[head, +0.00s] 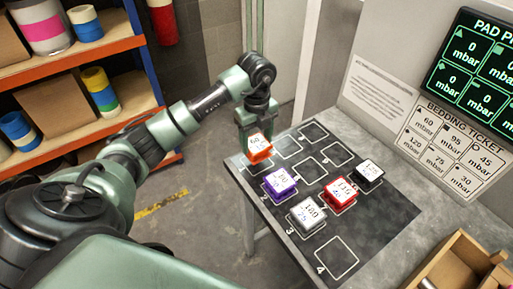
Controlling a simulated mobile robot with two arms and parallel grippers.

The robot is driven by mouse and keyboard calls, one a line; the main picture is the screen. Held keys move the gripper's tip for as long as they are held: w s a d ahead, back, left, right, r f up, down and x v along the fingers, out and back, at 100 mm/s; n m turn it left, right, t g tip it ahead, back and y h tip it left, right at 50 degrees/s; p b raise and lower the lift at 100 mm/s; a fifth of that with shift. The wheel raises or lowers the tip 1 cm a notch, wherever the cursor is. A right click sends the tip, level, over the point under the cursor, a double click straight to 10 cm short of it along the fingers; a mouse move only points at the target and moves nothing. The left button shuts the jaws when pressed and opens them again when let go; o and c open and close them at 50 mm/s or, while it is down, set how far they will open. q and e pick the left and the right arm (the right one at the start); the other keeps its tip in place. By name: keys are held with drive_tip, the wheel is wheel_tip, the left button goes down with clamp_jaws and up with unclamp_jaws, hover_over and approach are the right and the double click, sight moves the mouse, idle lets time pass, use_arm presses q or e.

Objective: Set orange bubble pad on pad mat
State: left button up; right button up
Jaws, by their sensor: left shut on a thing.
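My left gripper (257,120) points down at the mat's far left and is shut on the orange bubble pad (259,150). The pad has a white printed top and orange sides. It is over or on the mat's far left part; I cannot tell whether it touches. The dark pad mat (365,222) has white outlined squares and row numbers. A purple pad (280,184), a grey pad (307,214), a red pad (340,194) and a black pad (369,177) sit on it. My right gripper is not in view.
Several outlined squares at the mat's back and the near one marked 4 (337,257) are empty. A wooden box (462,266) stands at the near right. A bedding ticket (452,147) and a pressure screen (478,65) are behind. Shelves (90,50) stand at left.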

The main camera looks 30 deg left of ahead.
sight(257, 143)
use_arm(q)
wheel_tip(257, 143, down, 4)
drive_tip(key=shift+r+p, duration=0.15)
drive_tip(key=shift+p, duration=0.2)
drive_tip(key=shift+f, duration=0.2)
drive_tip(key=shift+f, duration=0.2)
drive_tip(key=o, duration=1.4)
drive_tip(key=shift+r, duration=0.15)
